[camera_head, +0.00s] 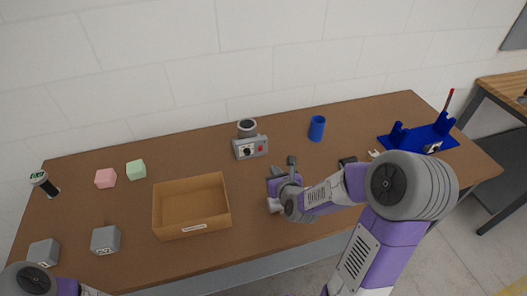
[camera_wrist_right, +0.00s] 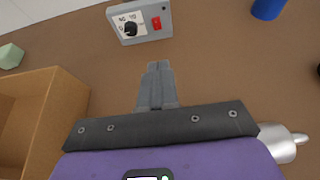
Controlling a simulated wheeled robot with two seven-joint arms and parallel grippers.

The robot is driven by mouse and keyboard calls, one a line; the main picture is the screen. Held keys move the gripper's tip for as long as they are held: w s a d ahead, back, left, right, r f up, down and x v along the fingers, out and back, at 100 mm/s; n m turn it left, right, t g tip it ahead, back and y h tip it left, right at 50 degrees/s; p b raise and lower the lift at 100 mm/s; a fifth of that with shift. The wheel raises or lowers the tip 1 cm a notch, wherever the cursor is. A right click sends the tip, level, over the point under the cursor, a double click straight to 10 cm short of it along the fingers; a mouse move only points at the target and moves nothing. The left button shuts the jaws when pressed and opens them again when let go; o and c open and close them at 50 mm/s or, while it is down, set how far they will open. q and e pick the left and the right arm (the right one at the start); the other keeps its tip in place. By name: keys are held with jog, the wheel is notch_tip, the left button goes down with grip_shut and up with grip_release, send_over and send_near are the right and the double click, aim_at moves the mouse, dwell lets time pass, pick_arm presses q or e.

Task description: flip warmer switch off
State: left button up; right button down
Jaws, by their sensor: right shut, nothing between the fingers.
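The warmer is a grey box (camera_head: 243,150) with a dial and a red switch (camera_head: 261,149), near the back middle of the table. In the right wrist view, its dial (camera_wrist_right: 130,29) and red switch (camera_wrist_right: 156,22) show at the top. A dark-topped grey cylinder (camera_head: 247,128) stands right behind the box. My right gripper (camera_head: 291,161) is shut and empty, in front of the box and to its right; its fingertips (camera_wrist_right: 158,66) are apart from the box in the right wrist view. My left gripper is out of view; only part of my left arm shows at the bottom left.
A cardboard box (camera_head: 192,234) stands left of my right gripper. Pink (camera_head: 105,178) and green (camera_head: 136,169) foam cubes and two grey cubes lie further left. A blue cup (camera_head: 317,128) stands right of the warmer, and a blue rack (camera_head: 420,140) at the far right.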

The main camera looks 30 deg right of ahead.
send_near(261, 148)
jog(key=f, duration=0.1)
jog(key=w+f, duration=0.1)
jog(key=f, duration=0.1)
jog(key=shift+w+d+f, duration=0.3)
jog(key=shift+w, duration=0.05)
jog(key=shift+w+d+r, duration=0.1)
jog(key=shift+w+d, duration=0.05)
jog(key=shift+w, duration=0.4)
jog(key=shift+w+d+r, duration=0.15)
jog(key=shift+w, duration=0.45)
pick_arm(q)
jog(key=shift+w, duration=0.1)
pick_arm(e)
jog(key=shift+w+d, duration=0.2)
jog(key=shift+w, duration=0.55)
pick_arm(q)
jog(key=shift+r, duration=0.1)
pick_arm(e)
jog(key=shift+r, duration=0.1)
